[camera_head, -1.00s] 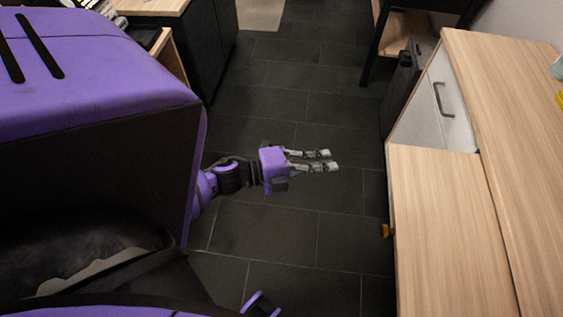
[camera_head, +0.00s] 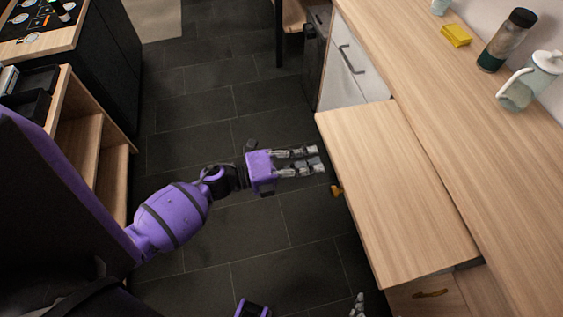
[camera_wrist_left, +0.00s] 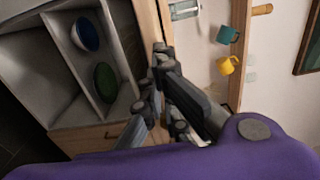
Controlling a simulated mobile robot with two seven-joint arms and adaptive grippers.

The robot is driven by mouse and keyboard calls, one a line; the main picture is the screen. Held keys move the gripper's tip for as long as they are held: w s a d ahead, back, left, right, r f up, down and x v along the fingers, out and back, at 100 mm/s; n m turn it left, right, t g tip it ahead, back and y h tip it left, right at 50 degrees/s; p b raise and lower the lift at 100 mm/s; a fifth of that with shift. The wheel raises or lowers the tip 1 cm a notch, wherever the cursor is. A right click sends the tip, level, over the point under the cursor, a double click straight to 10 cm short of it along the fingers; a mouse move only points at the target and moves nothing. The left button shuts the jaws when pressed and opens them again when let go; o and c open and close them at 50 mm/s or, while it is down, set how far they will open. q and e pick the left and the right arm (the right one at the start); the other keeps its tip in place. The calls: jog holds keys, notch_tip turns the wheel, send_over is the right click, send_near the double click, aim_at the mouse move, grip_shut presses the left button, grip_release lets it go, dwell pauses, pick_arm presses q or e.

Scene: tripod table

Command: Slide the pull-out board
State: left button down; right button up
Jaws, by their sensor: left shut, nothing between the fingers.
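The pull-out board (camera_head: 400,190) is a light wood panel that sticks out from the counter on the right of the head view. My left gripper (camera_head: 317,158) is shut and empty, just left of the board's front edge and a little beyond the knob in the picture. It looks apart from both, though its height is hard to judge. The left fingers also show in the left wrist view (camera_wrist_left: 155,70).
The wooden counter (camera_head: 455,120) carries a yellow sponge (camera_head: 456,36), a dark-topped bottle (camera_head: 505,40) and a pale jug (camera_head: 530,82). A white drawer front (camera_head: 345,75) lies beyond the board. A shelf unit (camera_head: 85,150) stands left. Dark floor (camera_head: 215,115) between is clear.

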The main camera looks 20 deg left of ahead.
aim_at(397, 142)
pick_arm(q)
jog(key=shift+x, duration=1)
jog(key=shift+w+d, duration=0.1)
jog(key=shift+d, duration=0.15)
pick_arm(e)
jog(key=shift+s+d+r, duration=0.1)
jog(key=shift+s+r, duration=0.1)
jog(key=shift+s, duration=0.05)
pick_arm(q)
jog(key=shift+w+d, duration=0.15)
jog(key=shift+d, duration=0.05)
jog(key=b+x, duration=0.2)
jog(key=x, duration=1.8)
jog(key=shift+f+b, duration=0.15)
jog(key=shift+b, duration=0.15)
jog(key=shift+w+d, duration=0.35)
jog(key=shift+d, duration=0.1)
pick_arm(e)
jog(key=f, duration=0.3)
jog(key=shift+s, duration=0.3)
